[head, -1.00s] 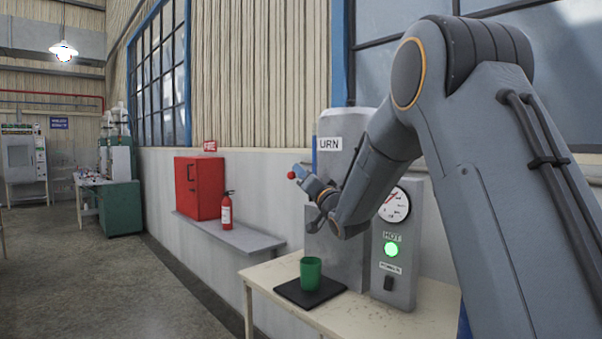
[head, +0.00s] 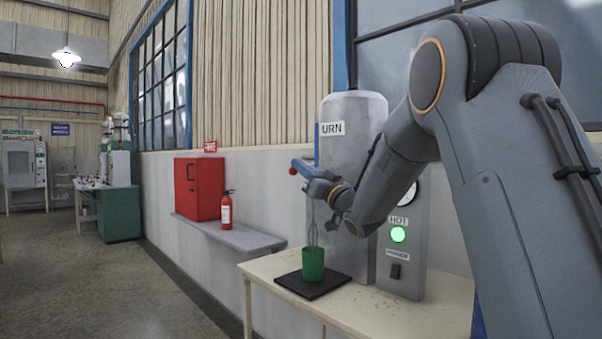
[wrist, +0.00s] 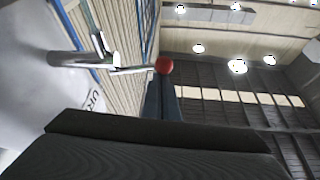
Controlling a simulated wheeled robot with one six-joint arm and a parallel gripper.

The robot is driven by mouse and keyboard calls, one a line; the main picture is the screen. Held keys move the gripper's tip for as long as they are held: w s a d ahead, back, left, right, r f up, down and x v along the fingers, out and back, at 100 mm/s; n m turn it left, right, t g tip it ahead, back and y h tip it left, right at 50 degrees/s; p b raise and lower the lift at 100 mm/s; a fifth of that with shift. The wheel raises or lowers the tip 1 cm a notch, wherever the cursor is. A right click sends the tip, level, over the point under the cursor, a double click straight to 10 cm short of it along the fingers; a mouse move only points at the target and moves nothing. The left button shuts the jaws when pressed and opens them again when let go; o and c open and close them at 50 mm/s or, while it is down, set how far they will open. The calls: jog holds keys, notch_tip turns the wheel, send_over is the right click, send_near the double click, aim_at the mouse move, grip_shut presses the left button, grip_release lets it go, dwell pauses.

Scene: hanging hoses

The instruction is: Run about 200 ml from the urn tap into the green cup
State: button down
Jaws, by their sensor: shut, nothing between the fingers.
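The grey urn (head: 352,115) stands on the table against the wall. Its tap spout (wrist: 82,58) and a thin lever with a red ball knob (wrist: 164,65) show in the wrist view. The knob also shows in the head view (head: 293,171). My gripper (wrist: 162,85) is shut and empty, its fingertips right at the knob; whether they touch it I cannot tell. In the head view my gripper (head: 300,166) covers most of the tap. A thin clear stream (head: 313,225) falls into the green cup (head: 313,264), which stands upright on a black mat (head: 325,288). The level inside is hidden.
A panel with a green HOT light (head: 398,235) and a switch (head: 395,271) stands right of the urn, its gauge mostly behind my arm. The table's front right (head: 400,312) is bare. A red cabinet (head: 198,188) and an extinguisher (head: 226,210) are to the left.

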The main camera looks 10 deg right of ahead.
jog(key=shift+f+b, duration=0.3)
jog(key=shift+f, duration=0.4)
dwell(3.0)
jog(key=shift+r, duration=0.1)
notch_tip(320, 180, up, 5)
jog(key=p, duration=0.3)
jog(key=b+v, duration=0.2)
jog(key=v, duration=0.8)
jog(key=shift+d+f+b, duration=0.3)
jog(key=shift+d+b, duration=0.1)
